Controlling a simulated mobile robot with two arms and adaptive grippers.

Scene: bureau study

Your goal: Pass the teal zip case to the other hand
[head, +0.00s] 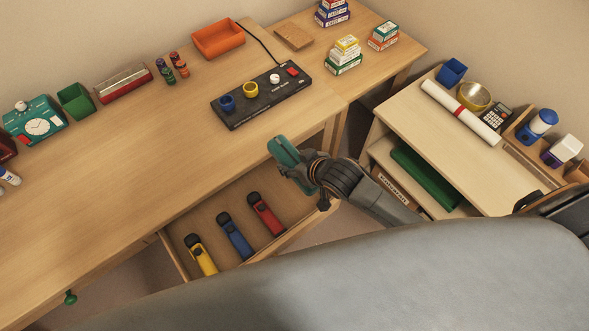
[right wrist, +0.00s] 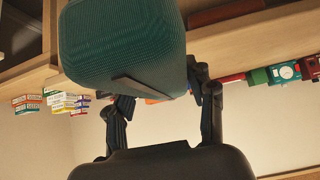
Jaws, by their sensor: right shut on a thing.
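The teal zip case (head: 288,160) is held in my right gripper (head: 300,172), above the open drawer near the desk's front edge. In the right wrist view the teal zip case (right wrist: 122,42) fills the upper middle, a rounded block with a textured surface. The right gripper's fingers (right wrist: 160,98) reach up to it and are shut on it. Part of the case is hidden behind the gripper in the head view. My left gripper does not show in either view.
An open drawer (head: 180,262) below the case holds yellow, blue and red staplers. A black panel (head: 262,95) with coloured knobs lies on the desk (head: 120,170). A side shelf (head: 410,112) stands at right. The desk's left and middle are mostly clear.

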